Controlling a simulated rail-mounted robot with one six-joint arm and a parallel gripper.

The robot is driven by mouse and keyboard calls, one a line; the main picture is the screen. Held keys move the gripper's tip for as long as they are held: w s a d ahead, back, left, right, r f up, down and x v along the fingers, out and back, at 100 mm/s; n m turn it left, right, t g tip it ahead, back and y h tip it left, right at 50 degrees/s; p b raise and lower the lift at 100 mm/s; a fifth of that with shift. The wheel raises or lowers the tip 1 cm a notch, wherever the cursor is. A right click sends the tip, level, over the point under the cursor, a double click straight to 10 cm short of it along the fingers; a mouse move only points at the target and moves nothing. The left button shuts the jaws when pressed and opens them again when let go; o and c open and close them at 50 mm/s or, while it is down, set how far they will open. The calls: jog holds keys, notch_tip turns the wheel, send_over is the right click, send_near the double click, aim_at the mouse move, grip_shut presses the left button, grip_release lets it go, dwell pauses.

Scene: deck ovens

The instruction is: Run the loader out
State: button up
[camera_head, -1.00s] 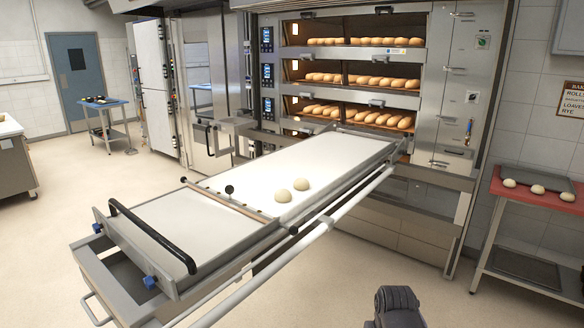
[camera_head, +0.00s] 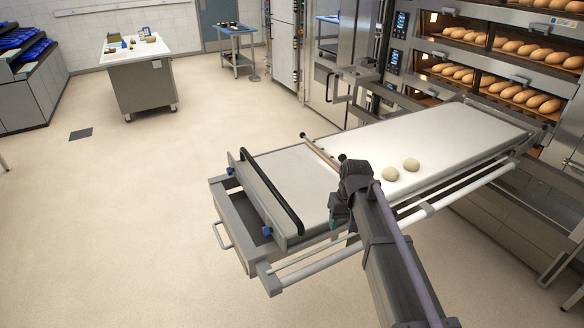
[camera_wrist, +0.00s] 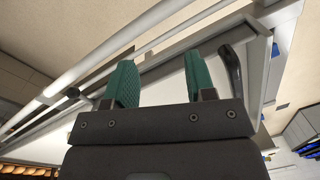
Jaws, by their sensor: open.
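The loader (camera_head: 425,140) is a long white belt on a grey frame, slanting from the deck oven's front toward the lower left. A black bar handle (camera_head: 271,190) spans its near end, and two pale dough balls lie on the belt, one dough ball (camera_head: 390,174) left of the other. My gripper (camera_head: 335,215) is beside the loader's near side edge, right of the handle and apart from it. In the wrist view its green-padded fingers (camera_wrist: 160,82) are open with nothing between them. A dark curved bar (camera_wrist: 232,72), seemingly the handle's end, shows right of them.
The deck oven (camera_head: 510,50) holds several loaves on its decks. A white-topped counter (camera_head: 138,50) and a small blue table (camera_head: 233,32) stand at the back left. The floor left of the loader is clear. A rail (camera_head: 420,212) runs along the loader's near side.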

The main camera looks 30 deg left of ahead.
aim_at(287, 205)
jog(key=w+a+r+n+p, duration=0.1)
jog(key=w+a+r+n, duration=0.15)
jog(key=a, duration=0.65)
jog(key=w+a+r+n+p, duration=0.1)
jog(key=w+a+r, duration=0.25)
jog(key=a, duration=0.65)
jog(key=shift+n+g, duration=0.35)
jog(key=shift+g, duration=0.15)
jog(key=f+b, duration=0.4)
jog(key=s+a+f+b, duration=0.1)
jog(key=f+b, duration=0.2)
jog(key=f, duration=0.1)
jog(key=f+b, duration=0.3)
jog(key=b, duration=0.1)
jog(key=shift+s+a+f+b, duration=0.15)
jog(key=shift+a+f+b, duration=0.15)
jog(key=shift+f+b, duration=0.1)
jog(key=shift+r, duration=0.2)
jog(key=shift+c, duration=0.2)
grip_shut()
